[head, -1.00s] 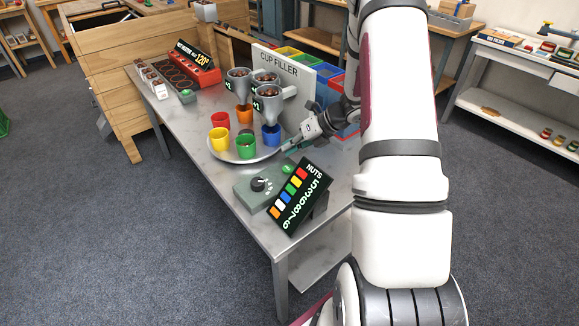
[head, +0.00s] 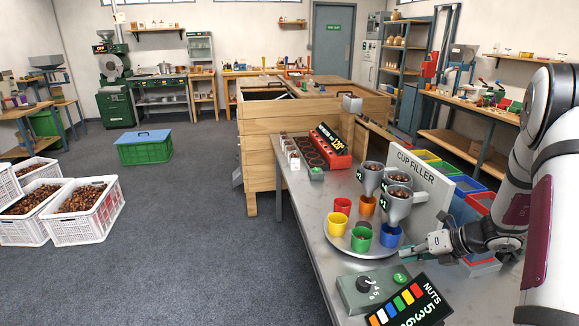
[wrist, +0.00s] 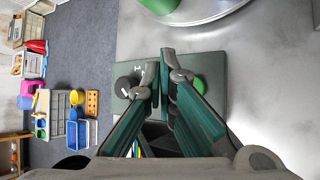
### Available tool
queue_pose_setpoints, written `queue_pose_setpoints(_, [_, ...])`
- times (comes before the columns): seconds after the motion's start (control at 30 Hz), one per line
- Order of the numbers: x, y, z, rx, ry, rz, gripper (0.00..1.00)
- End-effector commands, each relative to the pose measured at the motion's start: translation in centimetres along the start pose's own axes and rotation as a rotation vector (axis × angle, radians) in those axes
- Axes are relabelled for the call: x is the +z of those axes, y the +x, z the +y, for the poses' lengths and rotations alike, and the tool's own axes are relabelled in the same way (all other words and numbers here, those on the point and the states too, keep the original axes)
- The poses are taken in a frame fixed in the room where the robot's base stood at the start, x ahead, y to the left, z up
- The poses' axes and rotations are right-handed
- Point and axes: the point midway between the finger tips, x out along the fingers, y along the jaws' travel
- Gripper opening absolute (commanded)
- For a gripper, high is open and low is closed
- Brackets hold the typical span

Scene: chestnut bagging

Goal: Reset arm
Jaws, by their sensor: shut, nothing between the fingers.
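My gripper (head: 412,247) is shut and empty in the head view, to the right of the round tray of cups at the cup filler (head: 415,167). In the wrist view my gripper (wrist: 165,72) has its fingertips close together above the grey-green control box (wrist: 128,68). The box has a black knob (wrist: 124,86) and a green button (wrist: 197,84). In the head view the control box (head: 350,290) sits in front of the tray, beside the tilted NUTS board (head: 412,304).
The metal table (head: 318,212) holds the tray (head: 346,246) with red, orange, yellow, green and blue cups, below grey funnels of nuts. A red heater (head: 330,148) stands behind. White crates of chestnuts (head: 85,228) and a green crate (head: 144,150) stand on the open floor at left.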

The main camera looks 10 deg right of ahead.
Motion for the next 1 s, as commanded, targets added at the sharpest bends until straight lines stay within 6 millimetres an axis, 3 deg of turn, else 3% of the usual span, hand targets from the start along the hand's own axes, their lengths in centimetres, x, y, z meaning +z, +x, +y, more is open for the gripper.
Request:
queue_pose_setpoints(0.17, [1.4,-1.6,5.7,0.036,-0.257,0.047,0.0])
queue_pose_setpoints(0.43, [0.7,-6.2,18.3,0.13,-0.93,0.175,0.0])
queue_pose_setpoints(0.7, [-3.5,-11.4,27.5,0.223,-1.605,0.303,0.0])
queue_pose_setpoints(1.0, [-9.7,-17.4,33.0,0.315,-2.339,0.468,0.0])
